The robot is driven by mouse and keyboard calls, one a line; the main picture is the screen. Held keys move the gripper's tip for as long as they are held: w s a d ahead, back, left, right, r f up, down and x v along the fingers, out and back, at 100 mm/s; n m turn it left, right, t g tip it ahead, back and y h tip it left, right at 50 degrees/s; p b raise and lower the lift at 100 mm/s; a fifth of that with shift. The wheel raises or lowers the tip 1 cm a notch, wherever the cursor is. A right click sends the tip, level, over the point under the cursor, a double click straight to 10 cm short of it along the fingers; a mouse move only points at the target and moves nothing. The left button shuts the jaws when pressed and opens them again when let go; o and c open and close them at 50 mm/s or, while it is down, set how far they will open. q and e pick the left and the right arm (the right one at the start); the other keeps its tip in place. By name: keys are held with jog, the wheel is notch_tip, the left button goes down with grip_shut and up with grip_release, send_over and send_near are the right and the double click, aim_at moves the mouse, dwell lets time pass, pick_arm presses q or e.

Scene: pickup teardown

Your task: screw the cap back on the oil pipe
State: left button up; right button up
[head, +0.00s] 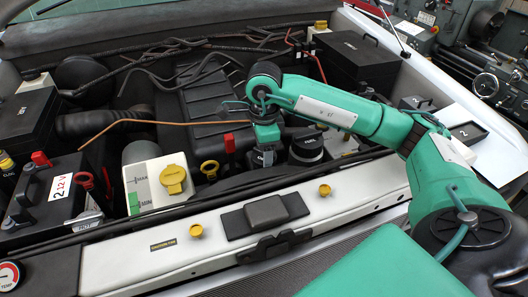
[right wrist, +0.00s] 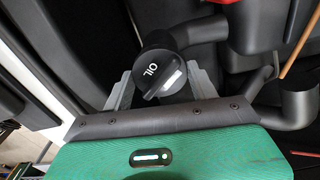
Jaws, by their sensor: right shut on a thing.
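The oil cap (right wrist: 160,72) is black and round, with white "OIL" lettering and a raised grip bar. In the right wrist view it sits between the two grey fingers of my right gripper (right wrist: 160,90), which is shut on it. In the head view my right gripper (head: 266,156) points down into the engine bay, behind the front crossmember. The cap is mostly hidden there by the gripper. A dark pipe-like part (right wrist: 156,40) shows just behind the cap in the wrist view. I cannot tell whether the cap touches the oil pipe's mouth. My left gripper is not in view.
A black round cap (head: 306,148) stands just right of the gripper. A white reservoir with a yellow cap (head: 174,180) and a battery (head: 62,190) are to the left. A thin copper-coloured rod (head: 165,122) runs towards the gripper. The pale front crossmember (head: 150,250) lies nearer me.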

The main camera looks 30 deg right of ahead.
jog(key=m, duration=0.5)
jog(key=shift+m+b, duration=0.3)
jog(key=shift+b, duration=0.1)
jog(key=m, duration=0.4)
jog(key=shift+m, duration=0.4)
jog(key=o, duration=1.2)
